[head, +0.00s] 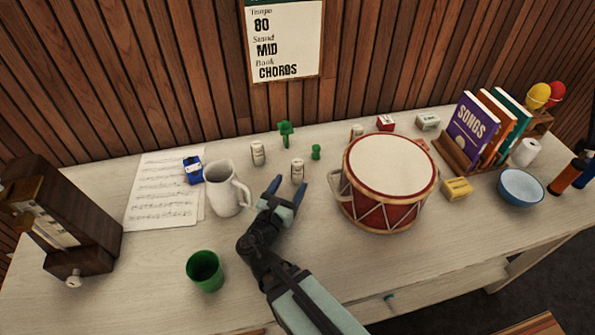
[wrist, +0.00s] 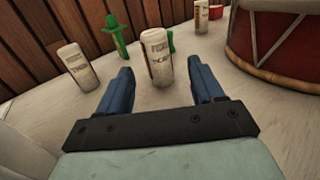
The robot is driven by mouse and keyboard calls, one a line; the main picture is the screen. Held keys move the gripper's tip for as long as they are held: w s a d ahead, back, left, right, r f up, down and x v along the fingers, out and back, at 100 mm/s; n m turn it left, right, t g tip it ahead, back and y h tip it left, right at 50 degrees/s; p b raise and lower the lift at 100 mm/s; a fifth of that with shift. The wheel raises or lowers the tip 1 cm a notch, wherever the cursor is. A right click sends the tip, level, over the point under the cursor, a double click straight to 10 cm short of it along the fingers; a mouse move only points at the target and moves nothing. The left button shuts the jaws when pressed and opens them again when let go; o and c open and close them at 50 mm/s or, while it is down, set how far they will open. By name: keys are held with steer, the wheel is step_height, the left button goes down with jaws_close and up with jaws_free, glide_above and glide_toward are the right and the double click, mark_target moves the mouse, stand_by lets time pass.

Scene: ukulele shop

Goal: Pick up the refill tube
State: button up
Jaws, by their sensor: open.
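Three small cream tubes with printed labels stand upright on the table, and I cannot tell which is the refill tube. The middle tube (head: 297,171) is closest to my gripper (head: 289,185); in the wrist view this tube (wrist: 160,60) stands in line with the gap between the blue fingers. My gripper (wrist: 160,72) is open and empty, its tips at or just short of that tube. The left tube (head: 257,153) stands farther left; it also shows in the wrist view (wrist: 78,70). The back tube (head: 357,131) is partly hidden behind the drum.
A red drum (head: 385,205) stands right of my gripper, a white jug (head: 222,190) left. A green figure (head: 286,132) and small green piece (head: 316,152) stand behind. A green cup (head: 206,271) is at front left. The table between cup and drum is clear except for my arm.

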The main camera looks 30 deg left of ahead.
mark_target(295, 172)
steer(key=shift+w+a+r, duration=0.1)
steer(key=shift+w+a, duration=0.15)
steer(key=shift+w, duration=0.85)
steer(key=shift+w+a+r, duration=0.1)
steer(key=shift+w+a, duration=0.1)
steer(key=shift+w, duration=0.95)
steer(key=shift+w+a, duration=0.25)
steer(key=shift+w, duration=0.85)
steer(key=shift+c, duration=0.4)
steer(key=c, duration=1)
steer(key=shift+o, duration=0.2)
steer(key=shift+r, duration=0.1)
step_height(295, 172, up, 18)
